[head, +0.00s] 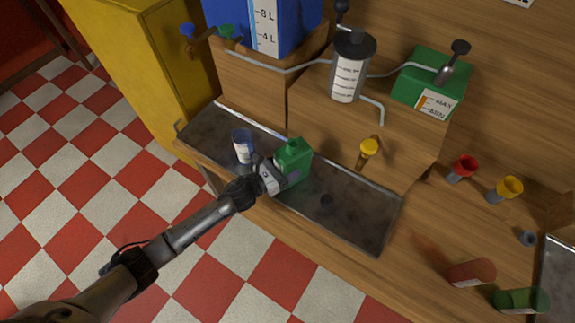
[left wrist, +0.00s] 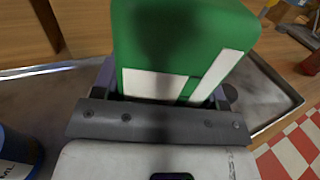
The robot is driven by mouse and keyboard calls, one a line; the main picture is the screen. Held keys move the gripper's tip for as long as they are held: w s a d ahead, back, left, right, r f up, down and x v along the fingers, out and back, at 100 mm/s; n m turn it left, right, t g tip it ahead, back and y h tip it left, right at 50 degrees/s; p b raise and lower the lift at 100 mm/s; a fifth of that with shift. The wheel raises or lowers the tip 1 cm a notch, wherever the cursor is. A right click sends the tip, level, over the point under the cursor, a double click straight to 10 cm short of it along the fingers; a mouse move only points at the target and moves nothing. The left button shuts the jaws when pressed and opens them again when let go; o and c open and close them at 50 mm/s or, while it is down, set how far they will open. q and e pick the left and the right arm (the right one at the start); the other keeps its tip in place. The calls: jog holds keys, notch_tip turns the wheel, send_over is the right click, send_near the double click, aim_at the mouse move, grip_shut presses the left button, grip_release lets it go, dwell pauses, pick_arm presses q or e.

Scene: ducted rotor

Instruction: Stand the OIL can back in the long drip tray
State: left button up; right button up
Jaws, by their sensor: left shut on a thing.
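A green can (head: 293,158) with a green cap is upright over the middle of the long drip tray (head: 365,225). No lettering on it can be read, so I cannot confirm it is the OIL can. My left gripper (head: 279,179) is shut on its lower part from the front left. In the left wrist view the green can (left wrist: 180,45), with a white label band, fills the space between the fingers. Its base is hidden, so I cannot tell whether it touches the tray floor. My right gripper is not in view.
A blue and white container (head: 242,147) stands in the tray left of the can. A small dark round thing (head: 326,201) is in the tray to the right. Red (head: 470,272) and green (head: 520,300) beakers lie at right.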

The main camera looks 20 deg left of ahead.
pick_arm(q)
jog(key=shift+f, duration=0.25)
jog(key=o, duration=1.3)
jog(key=shift+c, duration=0.2)
jog(key=shift+o, duration=1)
jog(key=shift+f, duration=0.15)
jog(key=v, duration=1.3)
jog(key=shift+s+a+b, duration=0.2)
jog(key=shift+s+b, duration=0.1)
jog(key=shift+s, duration=0.05)
